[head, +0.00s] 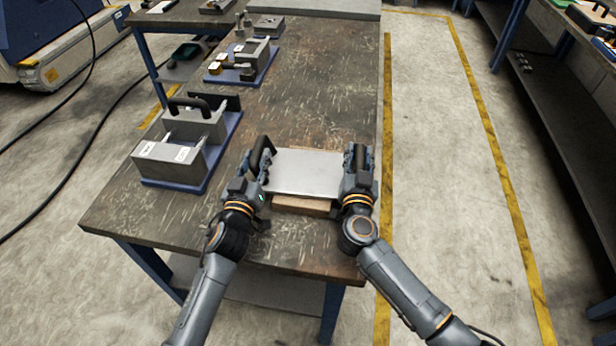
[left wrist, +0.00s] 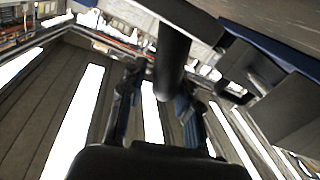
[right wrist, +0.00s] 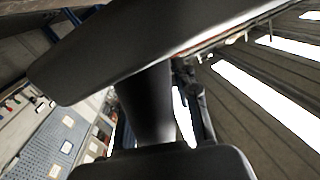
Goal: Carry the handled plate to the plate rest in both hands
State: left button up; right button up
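The handled plate (head: 305,172) is a flat silver plate near the front right of the workbench, with a dark handle at each side. It lies over a wooden block (head: 303,207). My left gripper (head: 264,168) is at the plate's left handle. In the left wrist view its fingers (left wrist: 160,108) are apart, with the dark handle bar (left wrist: 172,55) between them and a gap showing. My right gripper (head: 356,163) is at the right handle. In the right wrist view the handle (right wrist: 147,105) stands beside one finger with a gap; the other finger is hidden.
A grey fixture (head: 165,153) on a blue base, with a black handle, stands left of the plate; I cannot tell whether it is the plate rest. Another blue-based fixture (head: 243,68) stands farther back. The workbench (head: 325,90) is clear behind the plate.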

pick_arm(q)
jog(key=shift+o, duration=0.7)
jog(key=shift+s+r, duration=0.2)
jog(key=shift+r, duration=0.05)
pick_arm(e)
jog(key=shift+o, duration=0.8)
jog(key=shift+s+r, duration=0.25)
pick_arm(q)
jog(key=shift+a+f, duration=0.15)
jog(key=shift+a, duration=0.05)
pick_arm(e)
jog(key=shift+w+f, duration=0.15)
jog(key=shift+s, duration=0.2)
pick_arm(q)
jog(key=v, duration=1.2)
jog(key=shift+d, duration=0.15)
pick_arm(e)
jog(key=s+a, duration=0.2)
jog(key=s, duration=0.9)
jog(key=shift+s, duration=0.3)
pick_arm(q)
jog(key=shift+s, duration=0.1)
pick_arm(e)
jog(key=shift+a, duration=0.15)
